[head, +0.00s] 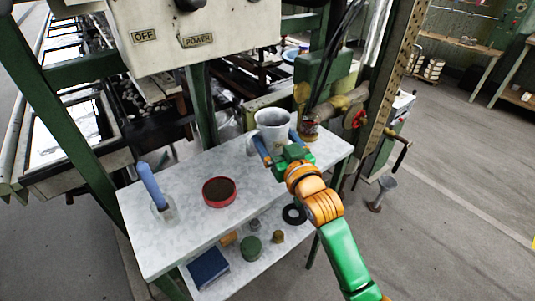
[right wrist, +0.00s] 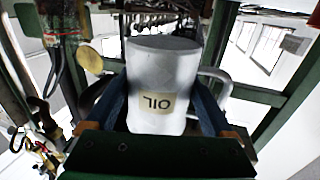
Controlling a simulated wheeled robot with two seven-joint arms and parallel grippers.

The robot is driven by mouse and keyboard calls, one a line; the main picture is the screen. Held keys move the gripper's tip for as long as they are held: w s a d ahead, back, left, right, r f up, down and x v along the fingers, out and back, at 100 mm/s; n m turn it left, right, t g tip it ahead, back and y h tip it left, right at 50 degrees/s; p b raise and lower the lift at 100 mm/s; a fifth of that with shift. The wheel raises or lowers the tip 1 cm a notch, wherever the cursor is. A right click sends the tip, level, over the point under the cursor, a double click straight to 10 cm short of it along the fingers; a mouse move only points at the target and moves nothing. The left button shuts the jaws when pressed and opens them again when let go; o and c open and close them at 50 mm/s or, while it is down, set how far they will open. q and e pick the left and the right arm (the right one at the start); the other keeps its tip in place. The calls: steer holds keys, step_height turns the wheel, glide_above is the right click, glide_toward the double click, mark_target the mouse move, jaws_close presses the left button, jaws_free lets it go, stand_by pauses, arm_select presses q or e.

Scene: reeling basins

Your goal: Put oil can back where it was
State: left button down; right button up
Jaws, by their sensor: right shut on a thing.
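The oil can (head: 271,127) is a pale grey, mug-shaped can with a side handle. It is upright at the far right part of the small marble-topped table (head: 190,235). My right gripper (head: 277,147) is shut on it, with blue fingers on either side of its body. In the right wrist view the oil can (right wrist: 165,75) fills the space between the fingers (right wrist: 163,118), its OIL label facing the camera upside down and its handle to the right. I cannot tell whether its base touches the tabletop. My left gripper is not in view.
A red tin (head: 219,191) with dark contents and a glass jar (head: 165,211) holding a blue-handled tool stand on the tabletop. A small jar (head: 309,131) is right of the can. The lower shelf holds a blue box (head: 208,268), a green tin (head: 251,247) and a black ring (head: 294,213).

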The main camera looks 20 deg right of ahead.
mark_target(268, 150)
steer(key=f, duration=0.1)
steer(key=w+f, duration=0.1)
steer(key=f, duration=0.3)
steer(key=shift+w+a, duration=0.4)
steer(key=shift+f, duration=0.15)
steer(key=shift+f, duration=0.1)
steer(key=o, duration=1.5)
steer(key=shift+c, duration=0.2)
steer(key=shift+s, duration=0.1)
steer(key=s+d, duration=0.1)
steer(key=s, duration=1.1)
steer(key=shift+b, duration=0.35)
